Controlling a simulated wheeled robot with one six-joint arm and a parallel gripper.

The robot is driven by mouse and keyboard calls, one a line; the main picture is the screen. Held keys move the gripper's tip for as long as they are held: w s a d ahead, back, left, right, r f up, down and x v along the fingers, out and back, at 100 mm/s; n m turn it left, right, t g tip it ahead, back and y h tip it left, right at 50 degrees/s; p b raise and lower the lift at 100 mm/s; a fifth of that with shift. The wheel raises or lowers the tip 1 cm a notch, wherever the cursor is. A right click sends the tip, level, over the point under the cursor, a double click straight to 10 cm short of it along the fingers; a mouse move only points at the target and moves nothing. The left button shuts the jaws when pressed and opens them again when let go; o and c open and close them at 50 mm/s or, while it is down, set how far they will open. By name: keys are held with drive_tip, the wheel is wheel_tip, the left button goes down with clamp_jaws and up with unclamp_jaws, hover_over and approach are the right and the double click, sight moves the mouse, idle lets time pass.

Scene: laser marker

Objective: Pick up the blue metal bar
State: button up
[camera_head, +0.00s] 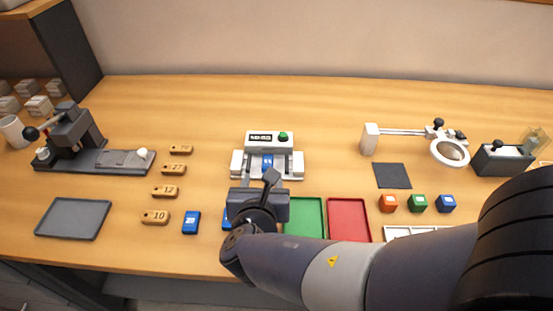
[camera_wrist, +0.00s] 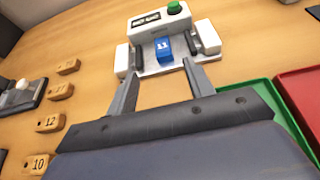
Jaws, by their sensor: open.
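A blue metal bar marked 11 (camera_head: 267,162) lies in the middle of the white and grey marking machine (camera_head: 296,165). In the wrist view the bar (camera_wrist: 163,47) sits between the machine's two side blocks. My gripper (camera_head: 265,180) is open and empty, just in front of the machine. In the wrist view my gripper's (camera_wrist: 162,72) two fingers reach toward the bar, one on each side, with a gap between them. Another blue bar (camera_head: 191,222) lies on the table to the left. A further blue piece (camera_head: 226,221) is mostly hidden by my arm.
Several wooden numbered tags (camera_head: 155,218) stand in a column at left. Green (camera_head: 304,215) and red (camera_head: 348,219) trays lie right of my gripper. A grey tray (camera_head: 73,218) and a lever press (camera_head: 77,138) stand at far left. Coloured cubes (camera_head: 417,203) and a magnifier (camera_head: 450,152) are at right.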

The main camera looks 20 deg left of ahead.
sight(267, 164)
drive_tip(key=x, duration=0.8)
drive_tip(key=shift+w+d+f+b, duration=0.15)
drive_tip(key=shift+w+f+b, duration=0.05)
drive_tip(key=shift+f+b, duration=0.1)
drive_tip(key=shift+c, duration=0.4)
clamp_jaws()
drive_tip(key=shift+r, duration=0.1)
